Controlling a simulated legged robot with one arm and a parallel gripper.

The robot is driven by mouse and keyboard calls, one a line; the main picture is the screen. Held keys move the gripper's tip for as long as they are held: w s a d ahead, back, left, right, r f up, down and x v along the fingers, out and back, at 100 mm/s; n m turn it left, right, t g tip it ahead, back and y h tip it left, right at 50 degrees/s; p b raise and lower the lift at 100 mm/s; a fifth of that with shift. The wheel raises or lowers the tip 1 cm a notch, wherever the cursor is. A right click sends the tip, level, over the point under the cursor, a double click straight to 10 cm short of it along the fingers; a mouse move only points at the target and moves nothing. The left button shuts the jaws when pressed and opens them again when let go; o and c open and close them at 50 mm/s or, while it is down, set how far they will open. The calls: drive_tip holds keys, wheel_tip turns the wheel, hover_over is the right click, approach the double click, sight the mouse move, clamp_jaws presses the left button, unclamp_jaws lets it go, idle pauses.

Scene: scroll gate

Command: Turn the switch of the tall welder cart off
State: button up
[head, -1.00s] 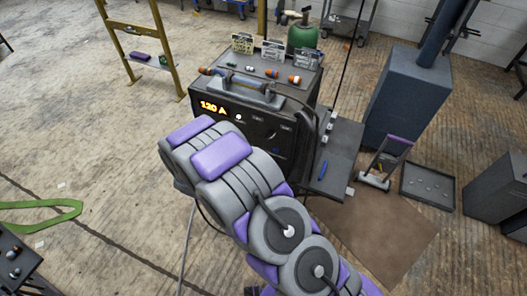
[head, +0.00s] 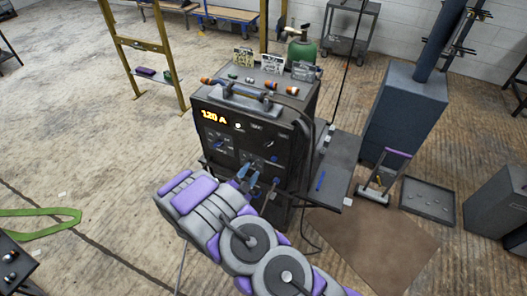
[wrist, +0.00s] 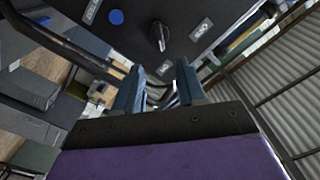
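The tall welder cart (head: 233,127) is a dark box with a lit orange "120 A" display, facing me with several knobs and labels on its front panel. In the wrist view a black rotary switch (wrist: 158,36) with a pale pointer mark sits on the panel, between small white labels. A blue round button (wrist: 116,17) is beside it. My gripper (head: 249,178) is in front of the lower panel. In the wrist view my gripper (wrist: 158,88) has its two blue fingers apart with nothing between them. The switch lies beyond the fingertips, apart from them.
A handle and orange-ended connectors (head: 273,85) are on the cart's top, with a green bottle (head: 302,51) behind. A side shelf (head: 334,172) juts out at right. A blue-grey column base (head: 405,105) and a tray (head: 428,200) stand further right. Floor at left is mostly clear.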

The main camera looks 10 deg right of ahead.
sight(267, 147)
drive_tip(key=b+x, duration=0.2)
drive_tip(key=x, duration=1.1)
drive_tip(key=shift+d, duration=0.2)
drive_tip(key=shift+a, duration=0.1)
drive_tip(key=shift+s, duration=0.1)
clamp_jaws()
